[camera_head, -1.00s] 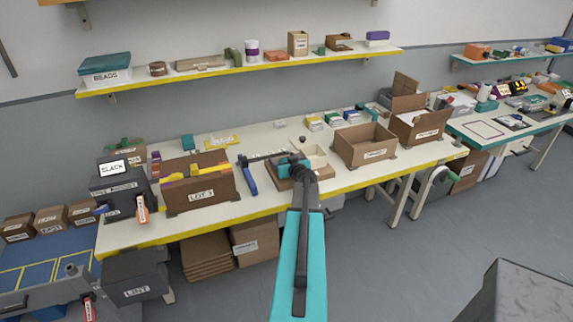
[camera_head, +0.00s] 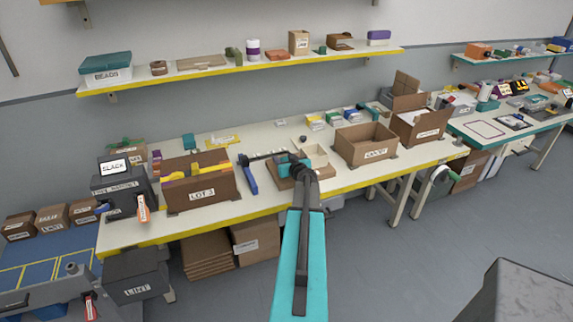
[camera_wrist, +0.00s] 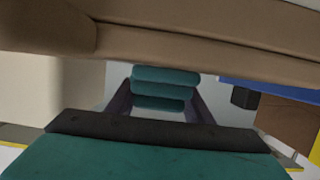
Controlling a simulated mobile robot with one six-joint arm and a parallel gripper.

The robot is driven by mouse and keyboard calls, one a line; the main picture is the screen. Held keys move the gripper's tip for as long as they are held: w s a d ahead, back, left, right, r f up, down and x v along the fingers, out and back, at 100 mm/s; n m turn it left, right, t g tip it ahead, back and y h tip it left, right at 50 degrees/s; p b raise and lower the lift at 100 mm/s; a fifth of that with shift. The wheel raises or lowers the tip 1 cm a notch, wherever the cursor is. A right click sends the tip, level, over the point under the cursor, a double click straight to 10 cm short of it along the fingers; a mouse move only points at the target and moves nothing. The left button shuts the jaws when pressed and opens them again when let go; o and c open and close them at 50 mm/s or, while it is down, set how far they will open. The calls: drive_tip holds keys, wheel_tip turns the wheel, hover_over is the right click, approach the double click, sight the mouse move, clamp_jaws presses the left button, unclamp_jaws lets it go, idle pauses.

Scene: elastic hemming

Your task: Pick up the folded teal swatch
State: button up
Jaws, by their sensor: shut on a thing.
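The folded teal swatch (camera_wrist: 165,88) shows in the wrist view as a stack of rounded teal folds. It sits between the two dark fingers of my gripper (camera_wrist: 160,104), which are shut on it. In the head view my wrist is over the wooden tray on the workbench, and it hides the held swatch. I cannot tell there whether the swatch touches the tray.
A blue tool (camera_head: 248,181) and the LOT 3 box (camera_head: 202,195) are to the left. An open cardboard box (camera_head: 362,150) is to the right. A shelf (camera_head: 215,73) runs above.

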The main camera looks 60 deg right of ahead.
drive_tip(key=shift+r, duration=0.15)
drive_tip(key=shift+r+b, duration=0.7)
drive_tip(key=shift+r, duration=0.35)
drive_tip(key=s+f+b+v, duration=0.1)
drive_tip(key=f+b+v, duration=0.1)
drive_tip(key=v, duration=1.4)
drive_tip(key=shift+b, duration=0.35)
drive_tip(key=shift+d, duration=0.1)
drive_tip(key=shift+w, duration=0.1)
